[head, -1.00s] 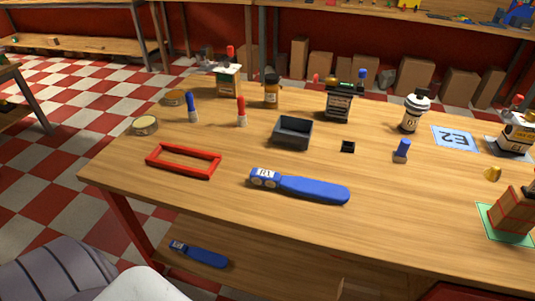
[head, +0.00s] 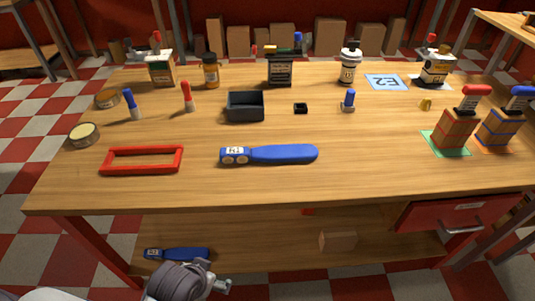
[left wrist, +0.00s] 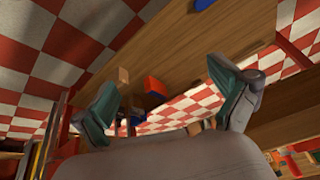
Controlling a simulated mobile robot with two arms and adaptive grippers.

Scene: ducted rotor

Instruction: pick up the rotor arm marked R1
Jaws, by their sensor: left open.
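A blue rotor arm (head: 284,154) with a white label at its left end lies flat on the front middle of the tabletop. A second blue rotor arm (head: 177,254), also labelled at its left end, lies on the lower shelf under the table. I cannot read either label surely. My left arm shows at the bottom of the head view, just below the lower rotor arm; its fingers cannot be made out there. In the left wrist view my left gripper (left wrist: 165,82) is open and empty, its two green-padded fingers wide apart. My right gripper is not in view.
A red frame (head: 142,172), a black tray (head: 231,108), and several bottles and pegs stand on the tabletop (head: 370,175). A cardboard box (head: 338,241) sits on the lower shelf (head: 270,250). A red drawer (head: 430,214) hangs at the right. The tabletop front is mostly clear.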

